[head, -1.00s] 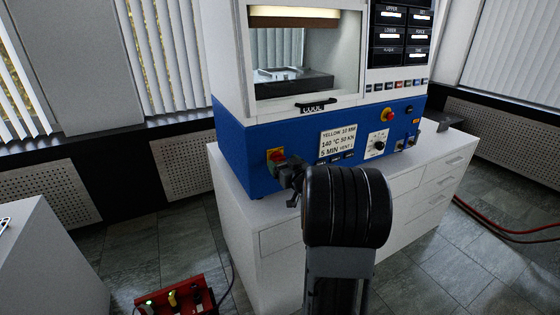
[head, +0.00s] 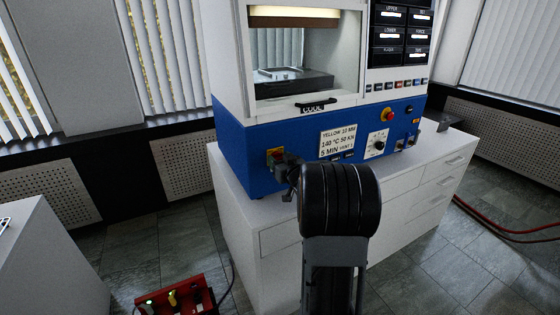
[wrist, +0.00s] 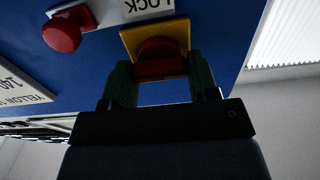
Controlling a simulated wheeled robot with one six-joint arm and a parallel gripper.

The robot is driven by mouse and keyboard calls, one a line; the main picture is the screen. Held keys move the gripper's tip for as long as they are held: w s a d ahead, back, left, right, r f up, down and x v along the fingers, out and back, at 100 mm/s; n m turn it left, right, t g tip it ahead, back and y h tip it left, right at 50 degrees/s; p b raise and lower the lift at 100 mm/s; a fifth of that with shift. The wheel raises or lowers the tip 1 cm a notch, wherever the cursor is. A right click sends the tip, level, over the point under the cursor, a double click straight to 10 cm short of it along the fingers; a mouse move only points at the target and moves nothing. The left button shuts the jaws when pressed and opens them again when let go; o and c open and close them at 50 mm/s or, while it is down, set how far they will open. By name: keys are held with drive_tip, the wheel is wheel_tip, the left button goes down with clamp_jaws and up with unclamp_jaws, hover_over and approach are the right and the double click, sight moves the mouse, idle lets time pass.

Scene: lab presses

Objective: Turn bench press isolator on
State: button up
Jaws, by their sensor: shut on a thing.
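The bench press isolator (head: 275,153) is a red rotary knob on a yellow plate at the lower left of the press's blue front panel. In the wrist view the isolator knob (wrist: 158,47) sits between my two dark fingers, with the yellow plate behind it. My gripper (wrist: 160,72) is shut on the knob, one finger on each side. In the head view my gripper (head: 286,165) is at the isolator and partly covers it. The knob's on or off mark cannot be read.
The bench press (head: 235,135) stands on a white cabinet (head: 280,238). A red box with switches (head: 178,298) is on the floor at lower left. Red hoses (head: 500,232) lie at right.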

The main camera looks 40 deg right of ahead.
drive_tip(key=shift+c, duration=1.4)
drive_tip(key=m+p, duration=0.2)
drive_tip(key=shift+r+m, duration=0.15)
drive_tip(key=shift+m, duration=0.25)
drive_tip(key=shift+d+f+m+p, duration=0.15)
drive_tip(key=shift+m+p, duration=1.75)
drive_tip(key=shift+m, duration=1.85)
drive_tip(key=shift+f+m+p, duration=0.15)
drive_tip(key=shift+m+p, duration=1.75)
drive_tip(key=shift+m, duration=1.85)
